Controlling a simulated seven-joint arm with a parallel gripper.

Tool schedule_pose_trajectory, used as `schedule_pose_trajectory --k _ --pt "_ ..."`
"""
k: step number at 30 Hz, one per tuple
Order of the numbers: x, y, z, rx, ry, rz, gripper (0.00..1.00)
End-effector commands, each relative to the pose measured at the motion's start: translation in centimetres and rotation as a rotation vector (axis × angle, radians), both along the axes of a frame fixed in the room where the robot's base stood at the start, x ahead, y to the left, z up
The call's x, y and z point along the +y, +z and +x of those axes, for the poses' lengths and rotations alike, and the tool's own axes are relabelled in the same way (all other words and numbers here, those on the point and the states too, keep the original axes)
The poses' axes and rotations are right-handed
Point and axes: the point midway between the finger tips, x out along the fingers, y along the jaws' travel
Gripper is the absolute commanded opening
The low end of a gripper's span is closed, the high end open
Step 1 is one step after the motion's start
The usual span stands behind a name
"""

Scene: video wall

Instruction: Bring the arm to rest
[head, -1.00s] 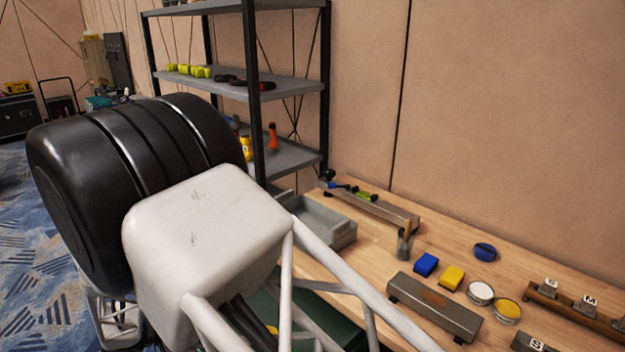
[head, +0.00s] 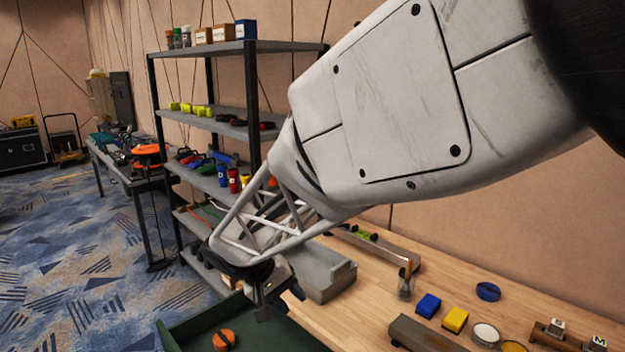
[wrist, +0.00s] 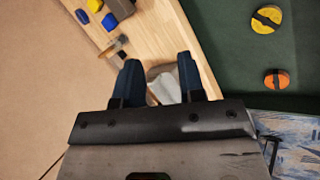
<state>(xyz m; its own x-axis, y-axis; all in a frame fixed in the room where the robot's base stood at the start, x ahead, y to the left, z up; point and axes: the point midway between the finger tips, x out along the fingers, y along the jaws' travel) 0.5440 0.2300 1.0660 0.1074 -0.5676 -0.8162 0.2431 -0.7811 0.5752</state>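My arm crosses the head view from the upper right down to the lower middle. My gripper (head: 266,303) points down at its end, above the edge between the wooden table (head: 345,318) and the green tray (head: 185,333). In the wrist view my gripper (wrist: 159,72) shows two dark blue fingers standing apart. A grey surface shows in the gap, seemingly the grey bin in the background. I see nothing clamped between the fingers.
The grey bin (head: 325,272) stands close by on the table. An orange disc (head: 223,340) lies in the green tray, and a yellow disc (wrist: 266,18) shows in the wrist view. Blue (head: 428,306) and yellow (head: 455,320) blocks lie right. A shelf rack (head: 250,128) stands behind.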

Motion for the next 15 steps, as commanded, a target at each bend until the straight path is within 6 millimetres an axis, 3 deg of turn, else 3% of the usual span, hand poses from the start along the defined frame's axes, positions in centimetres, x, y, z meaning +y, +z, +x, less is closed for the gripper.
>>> schedule_pose_trajectory --k 3,15 --pt "-3.0 2.4 -1.2 -0.006 -0.029 0.066 0.36" --pt "-11.4 8.7 -6.4 -0.056 -0.088 0.282 0.36"
